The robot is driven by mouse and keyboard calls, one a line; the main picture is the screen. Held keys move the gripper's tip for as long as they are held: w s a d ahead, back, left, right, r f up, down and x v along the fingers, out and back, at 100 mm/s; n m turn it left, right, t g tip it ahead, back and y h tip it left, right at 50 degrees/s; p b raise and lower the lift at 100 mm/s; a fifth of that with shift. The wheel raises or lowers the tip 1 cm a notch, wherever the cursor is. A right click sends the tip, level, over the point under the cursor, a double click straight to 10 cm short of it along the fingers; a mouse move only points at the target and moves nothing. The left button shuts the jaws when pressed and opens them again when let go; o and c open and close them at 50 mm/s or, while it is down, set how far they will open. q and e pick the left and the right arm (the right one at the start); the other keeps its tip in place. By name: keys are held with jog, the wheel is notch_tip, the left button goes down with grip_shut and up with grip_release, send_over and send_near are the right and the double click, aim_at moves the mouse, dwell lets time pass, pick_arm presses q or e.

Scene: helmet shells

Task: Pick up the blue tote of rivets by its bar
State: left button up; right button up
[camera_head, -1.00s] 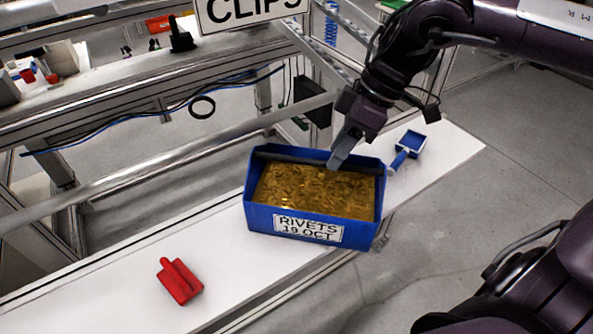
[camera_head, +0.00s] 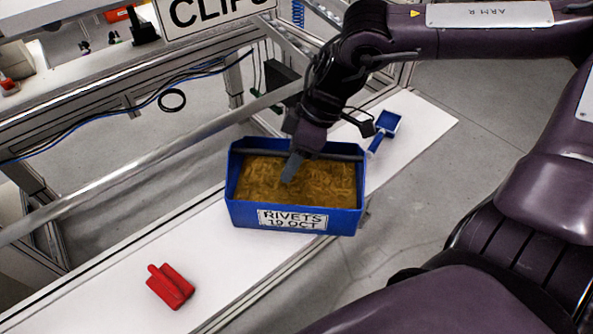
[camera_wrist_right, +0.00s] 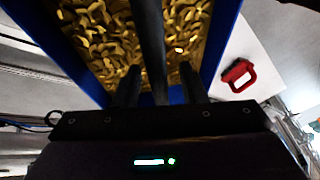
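The blue tote (camera_head: 345,221) with a "RIVETS 19 OCT" label stands on the white bench, full of brass-coloured rivets (camera_head: 315,182). Its dark bar (camera_head: 340,156) runs across the top near the far wall. My right gripper (camera_head: 290,170) points down over the tote at the bar. In the right wrist view the tote's blue wall (camera_wrist_right: 222,35) and the bar (camera_wrist_right: 150,35) show, and my right gripper (camera_wrist_right: 158,88) has one finger on each side of the bar, with gaps between. It is open around the bar. My left gripper is not in view.
A blue scoop (camera_head: 386,125) lies on the bench behind the tote, to the right. A red clamp-like piece (camera_head: 170,286) lies at the front left. A "CLIPS" sign (camera_head: 215,10) and a metal rail (camera_head: 130,165) are at the back. The bench between tote and red piece is clear.

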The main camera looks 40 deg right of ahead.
jog(key=shift+f, duration=0.1)
grip_shut()
dwell(1.4)
